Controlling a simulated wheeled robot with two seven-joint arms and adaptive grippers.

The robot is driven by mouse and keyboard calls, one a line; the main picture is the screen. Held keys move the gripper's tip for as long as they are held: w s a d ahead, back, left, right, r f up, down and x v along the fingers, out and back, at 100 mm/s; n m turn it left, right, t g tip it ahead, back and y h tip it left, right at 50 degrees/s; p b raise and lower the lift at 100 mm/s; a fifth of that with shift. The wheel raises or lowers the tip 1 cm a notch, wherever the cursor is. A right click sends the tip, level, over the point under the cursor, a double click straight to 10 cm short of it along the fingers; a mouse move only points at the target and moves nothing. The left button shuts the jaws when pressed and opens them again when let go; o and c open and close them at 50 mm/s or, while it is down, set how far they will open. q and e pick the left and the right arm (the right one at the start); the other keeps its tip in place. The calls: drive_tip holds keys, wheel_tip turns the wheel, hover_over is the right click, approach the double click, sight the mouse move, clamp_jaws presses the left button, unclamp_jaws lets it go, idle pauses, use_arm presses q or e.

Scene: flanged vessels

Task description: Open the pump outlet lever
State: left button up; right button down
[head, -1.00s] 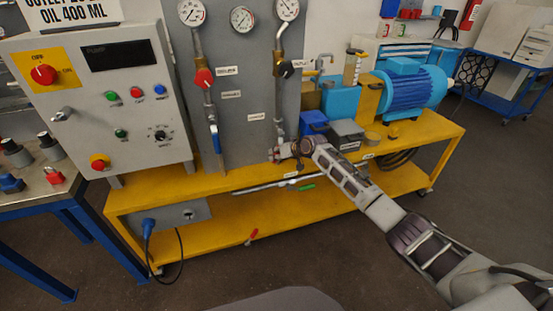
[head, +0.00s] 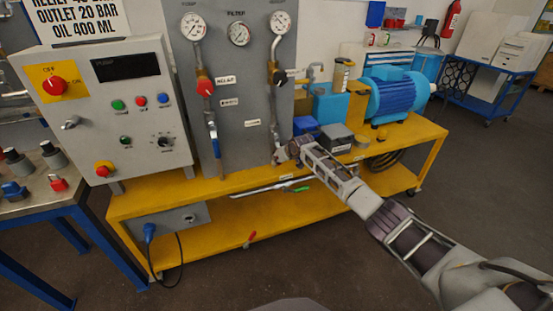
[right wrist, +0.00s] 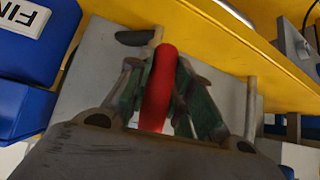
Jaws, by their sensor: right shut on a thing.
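My right gripper (head: 280,156) is at the lower end of the right-hand pipe on the grey panel, just above the yellow bench. In the right wrist view, the gripper (right wrist: 160,100) is shut on a red lever handle (right wrist: 160,88), which lies between its two green-lined fingers. In the head view the gripper hides this lever, so its angle to the pipe cannot be told there. My left gripper is not in view.
A blue box and a grey box (head: 336,137) stand just right of my gripper, before the blue motor (head: 395,95). A blue lever (head: 213,142) hangs on the left pipe. A green-handled lever (head: 301,189) and a red one (head: 251,237) are lower. The control cabinet (head: 108,108) stands left.

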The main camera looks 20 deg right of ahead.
drive_tip(key=shift+d+f, duration=0.1)
drive_tip(key=shift+d, duration=0.05)
drive_tip(key=c, duration=1.3)
unclamp_jaws()
drive_tip(key=shift+o, duration=0.2)
drive_tip(key=shift+s+r, duration=0.15)
drive_tip(key=shift+r, duration=0.1)
drive_tip(key=v, duration=1.1)
drive_tip(key=shift+s+r, duration=0.15)
drive_tip(key=shift+s, duration=0.05)
